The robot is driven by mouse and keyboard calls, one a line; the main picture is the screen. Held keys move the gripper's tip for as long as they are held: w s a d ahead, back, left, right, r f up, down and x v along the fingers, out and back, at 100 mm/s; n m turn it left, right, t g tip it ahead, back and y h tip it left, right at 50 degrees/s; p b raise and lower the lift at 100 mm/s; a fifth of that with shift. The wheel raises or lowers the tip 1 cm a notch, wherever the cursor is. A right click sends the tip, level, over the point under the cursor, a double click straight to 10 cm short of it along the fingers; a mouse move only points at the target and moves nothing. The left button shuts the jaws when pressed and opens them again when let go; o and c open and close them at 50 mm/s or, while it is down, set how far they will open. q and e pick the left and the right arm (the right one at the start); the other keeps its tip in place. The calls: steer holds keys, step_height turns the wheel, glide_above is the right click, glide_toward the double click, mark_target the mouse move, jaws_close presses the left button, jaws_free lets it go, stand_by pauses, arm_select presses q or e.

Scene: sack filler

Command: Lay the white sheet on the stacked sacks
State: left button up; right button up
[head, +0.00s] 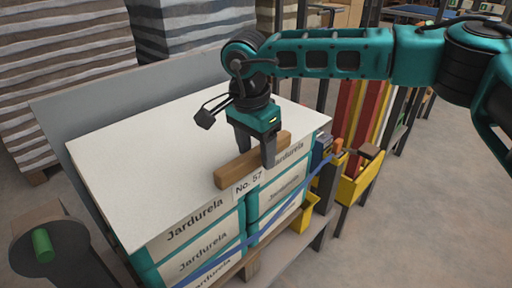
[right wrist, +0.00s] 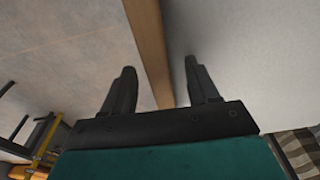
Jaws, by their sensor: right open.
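The white sheet (head: 150,140) lies flat over the top of the stacked sacks (head: 198,262), which are teal and white and printed "Jardureia". A wooden bar (head: 238,171) lies along the sheet's near right edge, above a "No. 57" label. My right gripper (head: 256,154) is open at the bar, with one finger on each side of it. In the right wrist view the bar (right wrist: 148,40) runs between the two spread fingers (right wrist: 160,85), and the sheet (right wrist: 255,55) is on the right. I cannot tell whether the fingers touch the bar. My left gripper is not in view.
A grey panel (head: 60,115) stands behind the stack. A blue strap (head: 215,262) crosses the stack's front. Yellow bins (head: 358,182) and posts stand at the right. A dark round part with a green peg (head: 42,245) is at the lower left. Open floor (head: 440,220) lies right.

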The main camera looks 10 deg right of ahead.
step_height(320, 180, up, 13)
steer(key=s+a+p, duration=0.1)
steer(key=p, duration=0.1)
steer(key=shift+a+p, duration=0.15)
steer(key=shift+p, duration=0.25)
steer(key=shift+f, duration=0.1)
